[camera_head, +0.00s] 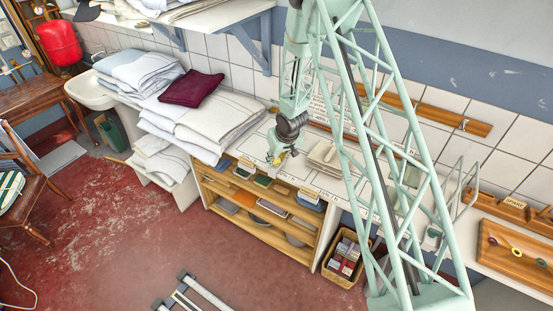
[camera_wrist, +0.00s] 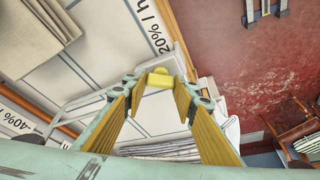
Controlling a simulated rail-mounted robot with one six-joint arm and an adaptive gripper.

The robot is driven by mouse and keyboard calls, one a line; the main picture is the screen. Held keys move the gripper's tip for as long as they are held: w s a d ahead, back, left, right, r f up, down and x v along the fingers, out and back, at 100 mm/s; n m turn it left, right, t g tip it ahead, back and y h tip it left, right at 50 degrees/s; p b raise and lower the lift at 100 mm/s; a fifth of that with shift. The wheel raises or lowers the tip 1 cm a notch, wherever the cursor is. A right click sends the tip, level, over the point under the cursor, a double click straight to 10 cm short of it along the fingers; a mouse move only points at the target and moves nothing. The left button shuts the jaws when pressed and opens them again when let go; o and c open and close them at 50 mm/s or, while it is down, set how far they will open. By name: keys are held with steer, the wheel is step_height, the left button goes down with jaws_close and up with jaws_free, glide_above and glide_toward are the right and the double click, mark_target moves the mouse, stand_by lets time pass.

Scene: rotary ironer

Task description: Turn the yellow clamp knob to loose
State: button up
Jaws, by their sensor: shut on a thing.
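The yellow clamp knob (camera_wrist: 159,76) shows in the wrist view at the far end of my fingers. It sits beside a pale tubular frame that lies over the white marked worktop (camera_wrist: 105,45). My gripper (camera_wrist: 160,85) has its two yellow-faced fingers on either side of the knob and is shut on it. In the head view, my gripper (camera_head: 276,157) reaches down to the worktop near its front edge, with a small yellow spot at its tip. The knob's marking and turned angle cannot be read.
Folded white linen (camera_head: 215,118) and a dark red cloth (camera_head: 192,89) are stacked left of my gripper. A beige folded cloth (camera_head: 326,156) lies to its right. Shelves (camera_head: 255,220) are below the worktop, with a basket (camera_head: 345,258) beside them. The red floor in front is largely open.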

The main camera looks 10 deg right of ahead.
steer(key=shift+w+d+r+n+y, duration=0.15)
steer(key=shift+n+y, duration=0.15)
steer(key=shift+n, duration=0.5)
steer(key=shift+w+n+y, duration=0.1)
steer(key=shift+n+y, duration=0.2)
steer(key=shift+n, duration=0.5)
steer(key=shift+s+d+n+g+y, duration=0.1)
steer(key=shift+n+g+y, duration=0.5)
steer(key=shift+n, duration=1.2)
steer(key=o, duration=0.9)
steer(key=shift+s, duration=0.1)
steer(key=shift+v, duration=5.9)
